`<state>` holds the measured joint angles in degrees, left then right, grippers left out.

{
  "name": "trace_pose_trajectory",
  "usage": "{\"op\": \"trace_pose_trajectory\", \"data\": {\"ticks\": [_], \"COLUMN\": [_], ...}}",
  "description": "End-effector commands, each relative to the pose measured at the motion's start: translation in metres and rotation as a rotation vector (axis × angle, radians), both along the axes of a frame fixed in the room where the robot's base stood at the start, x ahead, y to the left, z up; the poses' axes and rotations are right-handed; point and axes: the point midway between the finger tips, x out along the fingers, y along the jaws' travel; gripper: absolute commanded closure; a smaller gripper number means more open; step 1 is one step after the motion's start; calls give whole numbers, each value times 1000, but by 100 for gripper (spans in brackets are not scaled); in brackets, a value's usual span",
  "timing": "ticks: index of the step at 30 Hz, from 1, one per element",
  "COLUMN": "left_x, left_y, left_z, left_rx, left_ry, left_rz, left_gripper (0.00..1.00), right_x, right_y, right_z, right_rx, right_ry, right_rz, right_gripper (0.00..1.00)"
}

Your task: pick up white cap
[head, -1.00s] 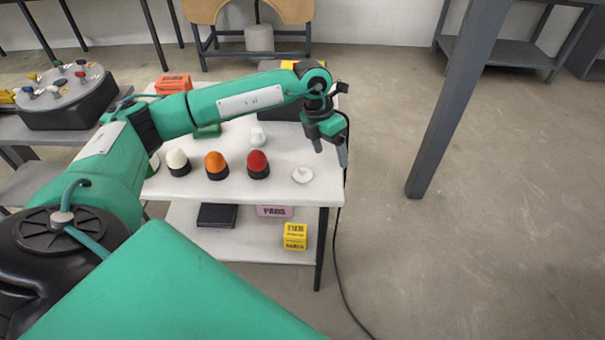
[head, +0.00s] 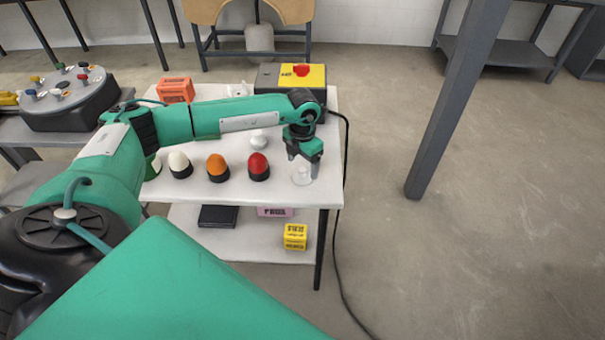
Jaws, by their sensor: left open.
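A small round white cap (head: 301,180) with a raised middle lies on the white table top (head: 225,192), near its front right corner. My left gripper (head: 303,167) points down over it with its two fingers apart. The fingers partly hide the cap, and I cannot tell whether they touch it. Another white rounded piece (head: 258,145) lies farther back, partly behind my left arm. My right gripper is out of view.
White (head: 179,164), orange (head: 217,167) and red (head: 258,166) domes on black bases stand left of the cap. A box with a yellow top and red button (head: 302,71) and an orange box (head: 175,89) stand behind. A yellow box (head: 295,236) sits on the lower shelf.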

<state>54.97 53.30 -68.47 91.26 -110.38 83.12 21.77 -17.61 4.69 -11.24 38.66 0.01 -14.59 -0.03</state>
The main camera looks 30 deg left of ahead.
Motion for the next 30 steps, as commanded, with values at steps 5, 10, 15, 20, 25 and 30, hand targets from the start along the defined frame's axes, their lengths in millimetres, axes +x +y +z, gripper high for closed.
{"op": "trace_pose_trajectory", "data": {"ticks": [5, 10, 15, 20, 25, 30], "left_x": [-1, -1, -1, -1, -1, -1], "left_y": [0, -1, -1, -1, 0, 0], "left_z": [-26, -36, -36, -36, -36, -36], "left_rx": [0, -1, 0, 0, 0, 0], "left_ry": [2, 1, 0, 0, 0, 0], "left_rz": [1, 0, 0, 0, 1, 1], "left_gripper": [22, 22, 22, 52, 70, 70], "right_x": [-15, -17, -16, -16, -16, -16], "right_y": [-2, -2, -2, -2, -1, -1], "right_z": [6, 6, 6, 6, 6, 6], "right_rx": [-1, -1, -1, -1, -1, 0], "right_ry": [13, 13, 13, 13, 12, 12], "right_rz": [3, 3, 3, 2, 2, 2], "right_gripper": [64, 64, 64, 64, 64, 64]}}
